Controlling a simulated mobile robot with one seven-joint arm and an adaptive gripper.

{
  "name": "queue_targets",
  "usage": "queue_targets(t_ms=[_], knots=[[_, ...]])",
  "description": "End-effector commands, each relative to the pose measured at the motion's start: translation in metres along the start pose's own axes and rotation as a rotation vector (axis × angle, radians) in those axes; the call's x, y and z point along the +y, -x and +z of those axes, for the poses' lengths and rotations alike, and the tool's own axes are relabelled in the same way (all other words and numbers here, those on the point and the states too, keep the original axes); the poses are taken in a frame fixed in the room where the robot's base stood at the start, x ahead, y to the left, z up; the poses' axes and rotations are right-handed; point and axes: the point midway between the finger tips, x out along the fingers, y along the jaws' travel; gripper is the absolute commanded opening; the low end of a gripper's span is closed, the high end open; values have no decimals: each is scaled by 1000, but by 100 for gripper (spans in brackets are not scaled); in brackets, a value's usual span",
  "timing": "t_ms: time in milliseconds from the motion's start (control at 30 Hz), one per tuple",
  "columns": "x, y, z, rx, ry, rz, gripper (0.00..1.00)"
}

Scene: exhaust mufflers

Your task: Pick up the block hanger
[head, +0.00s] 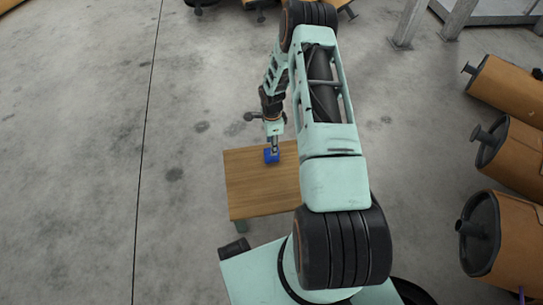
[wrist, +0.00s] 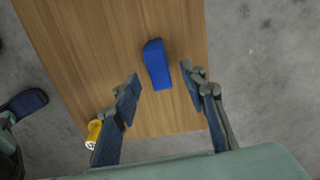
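The block hanger appears to be the small blue block (wrist: 157,65) lying on a wooden table top (wrist: 90,45). In the wrist view it lies just beyond my gripper (wrist: 160,85), roughly in line with the gap between the two fingers. In the head view the blue block (head: 271,155) shows near the table's far edge, just under my gripper (head: 273,147). Whether the fingers touch it cannot be told there. My arm hides the right part of the table.
A yellow cylindrical object (wrist: 94,133) shows by the table's edge in the wrist view. Grey metal legs (head: 408,22) stand at the top right. The floor left of the table is clear.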

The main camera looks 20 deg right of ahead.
Motion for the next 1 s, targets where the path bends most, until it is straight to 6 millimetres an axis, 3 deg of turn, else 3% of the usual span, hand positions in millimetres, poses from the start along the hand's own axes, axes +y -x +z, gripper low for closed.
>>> queue_targets(t_ms=[100,267,567,933,1000], knots=[[3,-23,1,-1,0,3,39],[3,-43,2,-1,-2,2,39],[2,-47,2,0,-1,0,39],[2,-47,2,0,-1,0,1],[2,-47,2,0,0,0,0]])
